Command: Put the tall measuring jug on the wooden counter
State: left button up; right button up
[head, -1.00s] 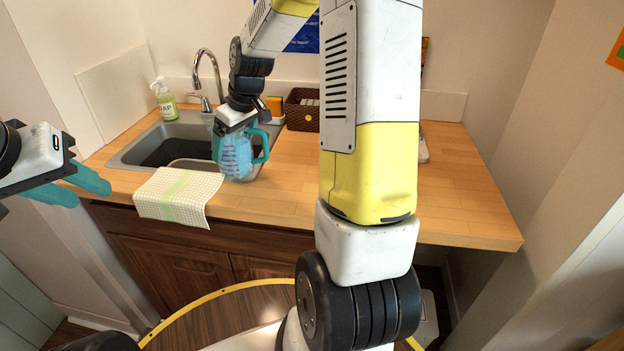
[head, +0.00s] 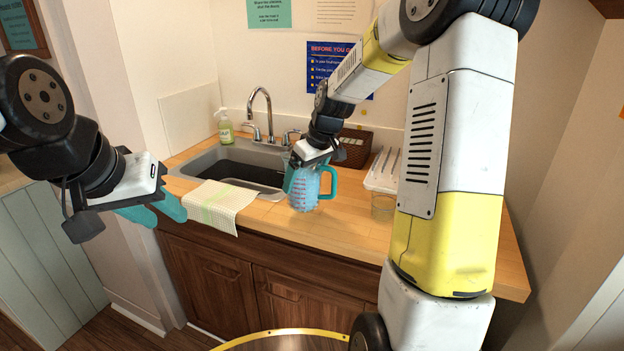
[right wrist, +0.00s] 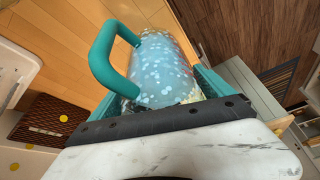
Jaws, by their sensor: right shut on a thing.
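The tall measuring jug (head: 304,190) is clear with red markings, a teal handle and bluish contents. It is upright over the wooden counter (head: 335,228), just right of the sink. I cannot tell whether its base touches the wood. My right gripper (head: 303,172) is shut on the jug from above. In the right wrist view the jug (right wrist: 165,70) lies between the teal fingers, its handle to the left. My left gripper (head: 158,210) is empty, its teal fingers apart, left of the counter's front edge.
The sink (head: 205,160) with its faucet (head: 262,105) is left of the jug. A checked towel (head: 218,203) hangs over the front edge. A soap bottle (head: 225,128), a brown basket (head: 355,145) and a clear container (head: 383,203) stand around. Bare wood lies in front of the jug.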

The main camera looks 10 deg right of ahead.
jog(key=shift+w+d+f, duration=0.7)
jog(key=shift+w+d, duration=0.1)
jog(key=shift+d, duration=0.2)
jog(key=shift+w+d+f, duration=0.65)
jog(key=shift+w+d, duration=0.2)
jog(key=shift+d, duration=0.2)
jog(key=shift+w+d+f, duration=0.7)
jog(key=shift+w+d, duration=0.1)
jog(key=shift+d, duration=0.2)
jog(key=shift+f, duration=0.15)
jog(key=o, duration=1.8)
jog(key=shift+f, duration=0.1)
jog(key=shift+c, duration=0.2)
